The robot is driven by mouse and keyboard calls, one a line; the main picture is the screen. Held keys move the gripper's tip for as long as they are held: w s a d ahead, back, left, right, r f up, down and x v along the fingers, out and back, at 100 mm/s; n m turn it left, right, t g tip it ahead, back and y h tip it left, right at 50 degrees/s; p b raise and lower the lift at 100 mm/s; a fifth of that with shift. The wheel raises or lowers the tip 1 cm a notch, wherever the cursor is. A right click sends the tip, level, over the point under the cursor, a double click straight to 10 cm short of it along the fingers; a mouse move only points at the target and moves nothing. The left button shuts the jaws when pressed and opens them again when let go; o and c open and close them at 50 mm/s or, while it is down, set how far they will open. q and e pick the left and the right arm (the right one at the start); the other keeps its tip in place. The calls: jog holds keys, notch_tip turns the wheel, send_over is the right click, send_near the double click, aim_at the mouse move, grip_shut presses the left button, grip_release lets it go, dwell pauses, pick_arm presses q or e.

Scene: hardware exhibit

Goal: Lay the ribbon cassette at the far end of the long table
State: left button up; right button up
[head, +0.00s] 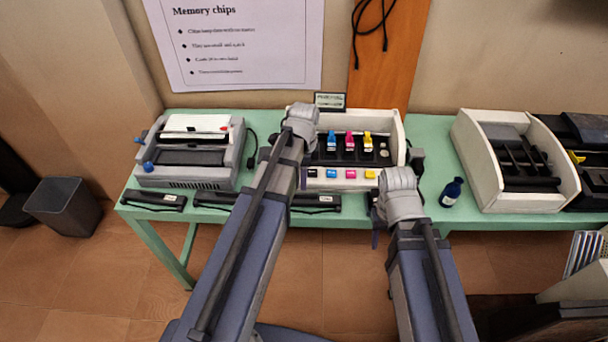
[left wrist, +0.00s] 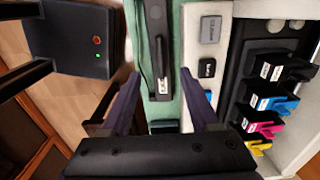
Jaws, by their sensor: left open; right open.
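Black ribbon cassettes lie along the front edge of the long green table (head: 438,190): one at the left (head: 153,200), another (head: 212,199) partly behind my left arm, and one (head: 316,202) in front of the cartridge printer. My left gripper (head: 304,179) hangs above that last one, mostly hidden by its own wrist. In the left wrist view, my left gripper (left wrist: 161,82) is open, with a labelled black cassette (left wrist: 158,45) showing between its fingers; contact cannot be told. My right gripper (head: 376,225) is open and empty near the front edge, right of the cassette.
A grey printer (head: 190,158) stands at the left, the cream cartridge printer (head: 395,140) in the middle and another cream printer (head: 480,150) at the right. A dark blue bottle (head: 451,192) stands beside my right gripper. A bin (head: 65,205) is on the floor.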

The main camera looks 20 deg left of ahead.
pick_arm(q)
jog(key=s+d+r+n+p, duration=0.1)
jog(key=s+d+r+n, duration=0.1)
jog(key=s+d+n, duration=0.3)
jog(key=s+d, duration=0.2)
jog(key=d, duration=0.2)
jog(key=shift+s+r+n+y+p, duration=0.3)
jog(key=shift+s+r, duration=0.05)
jog(key=shift+s, duration=0.05)
jog(key=s+d+n, duration=0.1)
jog(key=s, duration=0.1)
jog(key=s+d+n, duration=0.4)
jog(key=shift+s+y, duration=0.25)
jog(key=shift+y, duration=0.05)
jog(key=shift+c, duration=0.4)
pick_arm(e)
notch_tip(320, 180, up, 3)
jog(key=shift+f, duration=0.15)
jog(key=shift+a, duration=0.1)
